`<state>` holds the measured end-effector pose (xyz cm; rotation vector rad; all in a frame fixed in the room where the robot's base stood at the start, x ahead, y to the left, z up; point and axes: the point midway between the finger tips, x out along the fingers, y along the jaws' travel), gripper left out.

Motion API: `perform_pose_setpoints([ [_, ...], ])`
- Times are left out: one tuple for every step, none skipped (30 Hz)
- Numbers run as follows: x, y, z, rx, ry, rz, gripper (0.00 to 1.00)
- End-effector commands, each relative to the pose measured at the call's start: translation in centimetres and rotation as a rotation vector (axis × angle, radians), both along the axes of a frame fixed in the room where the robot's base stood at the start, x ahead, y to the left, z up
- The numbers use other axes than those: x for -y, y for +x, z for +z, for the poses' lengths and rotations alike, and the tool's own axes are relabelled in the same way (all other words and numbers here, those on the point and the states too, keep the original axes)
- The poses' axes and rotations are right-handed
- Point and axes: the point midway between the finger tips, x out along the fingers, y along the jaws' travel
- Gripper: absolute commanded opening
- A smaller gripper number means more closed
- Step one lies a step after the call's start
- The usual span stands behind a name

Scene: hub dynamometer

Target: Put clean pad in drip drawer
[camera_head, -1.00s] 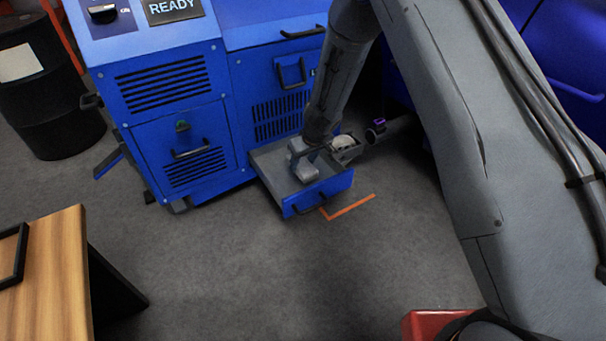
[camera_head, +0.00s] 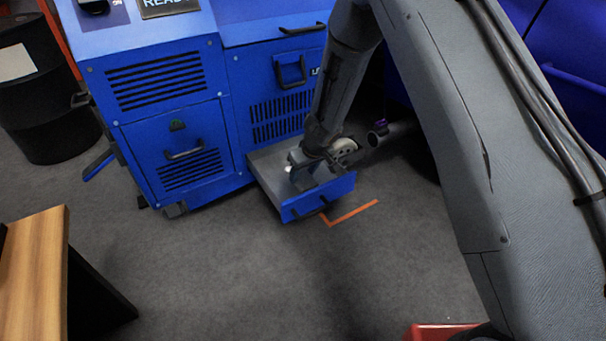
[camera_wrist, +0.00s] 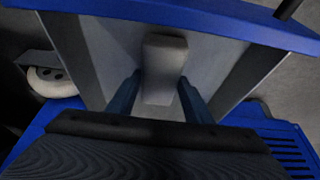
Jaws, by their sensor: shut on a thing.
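The drip drawer (camera_head: 263,165) is pulled out from the lower right of the blue machine, with a grey inside and a blue front. In the wrist view its grey floor (camera_wrist: 215,55) fills the middle. The clean pad is a pale grey block (camera_wrist: 163,68) between my two fingers. My gripper (camera_wrist: 158,95) is shut on it, low inside the drawer. In the head view my gripper (camera_head: 303,172) reaches down into the drawer and mostly hides the pad. I cannot tell whether the pad touches the drawer floor.
The blue machine (camera_head: 180,110) stands behind the drawer. A round pale part (camera_head: 343,147) and a dark cylinder sit right of the drawer. An orange floor mark (camera_head: 352,212) lies in front. A wooden table (camera_head: 32,270) stands at left, and a black drum (camera_head: 40,90) stands behind it.

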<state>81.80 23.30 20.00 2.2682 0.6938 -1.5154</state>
Motion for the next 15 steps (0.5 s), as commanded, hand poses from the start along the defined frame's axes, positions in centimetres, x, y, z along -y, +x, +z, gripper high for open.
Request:
perform_pose_setpoints([
  [0.0,0.0,-0.23,-0.001,-0.001,0.0,0.24],
  [0.0,0.0,-0.33,-0.001,-0.001,0.001,0.24],
  [0.01,-0.01,-0.29,-0.001,-0.001,0.001,0.51],
  [0.0,0.0,-0.27,-0.001,-0.001,0.001,0.56],
  [0.01,-0.01,-0.26,-0.001,-0.001,0.001,0.61],
  [0.01,-0.01,-0.25,0.0,0.0,0.001,0.65],
  [0.01,-0.01,-0.25,0.0,0.0,0.001,0.65],
  [0.01,-0.01,-0.25,0.0,0.0,0.001,0.65],
  [0.01,-0.01,-0.25,0.0,0.0,0.001,0.65],
  [0.01,-0.01,-0.25,0.0,0.0,0.001,0.65],
  [0.01,-0.01,-0.25,0.0,0.0,0.001,0.65],
  [0.01,-0.01,-0.25,0.0,0.0,0.001,0.65],
  [0.01,0.0,-0.25,0.0,0.0,0.001,0.65],
  [0.01,-0.01,-0.23,0.0,0.0,0.001,0.65],
  [0.01,0.0,-0.17,0.0,0.0,0.001,0.65],
])
